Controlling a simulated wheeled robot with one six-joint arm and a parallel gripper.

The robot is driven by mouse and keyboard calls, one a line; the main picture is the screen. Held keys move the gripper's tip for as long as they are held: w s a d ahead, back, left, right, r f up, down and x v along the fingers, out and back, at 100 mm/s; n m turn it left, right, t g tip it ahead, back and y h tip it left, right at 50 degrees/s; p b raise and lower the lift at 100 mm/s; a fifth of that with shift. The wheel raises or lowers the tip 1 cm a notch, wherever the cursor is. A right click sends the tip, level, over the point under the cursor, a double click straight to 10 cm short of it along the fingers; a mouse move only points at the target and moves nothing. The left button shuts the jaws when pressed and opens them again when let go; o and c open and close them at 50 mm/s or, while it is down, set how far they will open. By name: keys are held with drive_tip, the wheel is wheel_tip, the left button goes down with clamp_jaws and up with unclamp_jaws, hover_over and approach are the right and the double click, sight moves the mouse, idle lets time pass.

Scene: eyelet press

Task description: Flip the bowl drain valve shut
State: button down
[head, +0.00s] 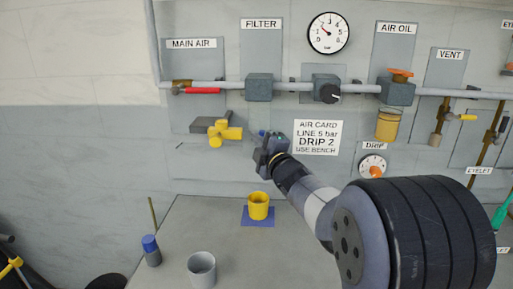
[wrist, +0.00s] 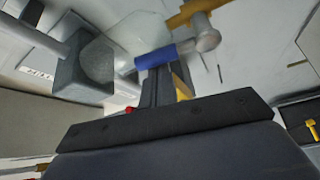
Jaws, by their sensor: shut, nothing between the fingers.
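The bowl drain valve shows in the wrist view as a blue lever (wrist: 168,55) beside a rounded grey valve body (wrist: 208,39). A clear bowl (wrist: 135,30) is next to it. The lever lies across the picture, right at the tips of my gripper (wrist: 164,72); I cannot tell whether they touch. In the head view my gripper (head: 262,148) is below the filter block (head: 259,87), in front of the panel. A small bit of blue (head: 261,133) shows by its tip, and my gripper hides most of the valve there. My gripper is shut and empty.
A yellow hand wheel (head: 222,132) juts out to the left of my gripper. The air card (head: 317,137) is to its right.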

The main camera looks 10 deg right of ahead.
drive_tip(key=d+f+m+t+h+b, duration=0.2)
drive_tip(key=m+h+b, duration=0.3)
drive_tip(key=m+b, duration=0.5)
drive_tip(key=s+d+f+m+t+h+b, duration=0.1)
drive_tip(key=m+h+b, duration=0.4)
drive_tip(key=m+b, duration=0.5)
drive_tip(key=d+f+t+b, duration=0.1)
drive_tip(key=d+b, duration=0.1)
drive_tip(key=b, duration=0.2)
drive_tip(key=shift+s+f+b, duration=0.3)
drive_tip(key=shift+f+b, duration=0.05)
drive_tip(key=shift+f, duration=0.2)
